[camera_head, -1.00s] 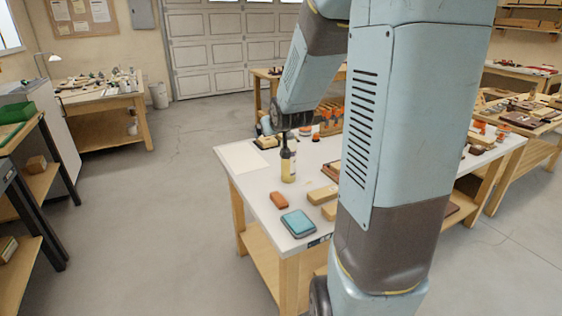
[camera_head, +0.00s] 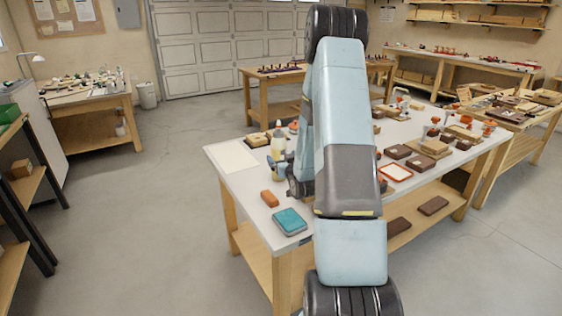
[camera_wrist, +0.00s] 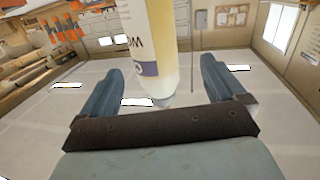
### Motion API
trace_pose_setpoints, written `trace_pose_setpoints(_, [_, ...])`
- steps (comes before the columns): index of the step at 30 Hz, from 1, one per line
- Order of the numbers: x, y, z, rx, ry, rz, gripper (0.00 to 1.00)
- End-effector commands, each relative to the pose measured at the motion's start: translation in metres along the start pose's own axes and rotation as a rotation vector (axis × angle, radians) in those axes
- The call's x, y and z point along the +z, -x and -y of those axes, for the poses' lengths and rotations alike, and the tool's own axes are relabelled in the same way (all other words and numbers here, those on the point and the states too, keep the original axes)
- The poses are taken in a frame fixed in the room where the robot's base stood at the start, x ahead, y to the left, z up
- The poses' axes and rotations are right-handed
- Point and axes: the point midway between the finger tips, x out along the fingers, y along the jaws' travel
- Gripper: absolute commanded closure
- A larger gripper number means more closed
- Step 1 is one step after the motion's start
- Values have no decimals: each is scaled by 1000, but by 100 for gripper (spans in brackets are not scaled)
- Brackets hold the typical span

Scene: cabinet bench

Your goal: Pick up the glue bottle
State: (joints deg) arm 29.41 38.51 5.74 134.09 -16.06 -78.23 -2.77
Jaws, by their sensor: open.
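The glue bottle (camera_head: 278,147) stands upright on the white-topped bench (camera_head: 228,158), near its left end. It is pale yellow-white, and its lower part is partly covered by my gripper in the head view. My gripper (camera_head: 283,166) is low over the bench at the bottle, with my arm coming in from the right. In the wrist view my gripper (camera_wrist: 158,68) is open, with one blue finger on each side of the bottle (camera_wrist: 150,35). Gaps show between the bottle and both fingers. Part of its label shows, and its far end runs out of that picture.
An orange block (camera_head: 269,198) and a teal box (camera_head: 290,221) lie on the bench in front of the bottle. A pale sheet (camera_head: 232,157) lies to its left. My arm hides the bench middle. Brown boxes and a red-rimmed tray (camera_head: 396,172) lie to the right.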

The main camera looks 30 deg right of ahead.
Motion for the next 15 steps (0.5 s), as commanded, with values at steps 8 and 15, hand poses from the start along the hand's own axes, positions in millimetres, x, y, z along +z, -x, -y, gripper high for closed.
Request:
trace_pose_setpoints(8, [20,2,-11,13,-24,-60,3])
trace_pose_setpoints(15, [19,-17,-11,12,-25,-64,3])
